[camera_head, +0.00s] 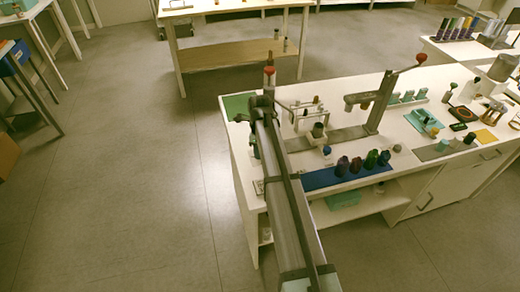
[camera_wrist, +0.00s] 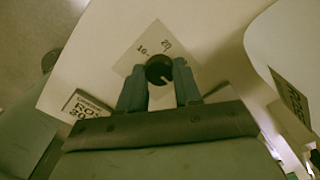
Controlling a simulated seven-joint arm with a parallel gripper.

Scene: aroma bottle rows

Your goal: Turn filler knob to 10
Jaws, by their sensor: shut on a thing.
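The filler knob (camera_wrist: 158,69) is a round black dial in the wrist view, in front of a pale scale plate (camera_wrist: 136,58) marked 10 and 20. The 10 mark is up and left of the knob, and the 20 is above it. A small light mark shows on the knob's lower right, but I cannot tell exactly where the knob points. My gripper (camera_wrist: 159,75) is shut on the knob, one finger on each side. In the head view my arm reaches to the left end of the white bench (camera_head: 238,152), and the knob is hidden there.
On the bench are a blue mat (camera_head: 313,181) with dark bottles, a grey press stand (camera_head: 376,110) with a red knob, and a green mat (camera_head: 237,105).

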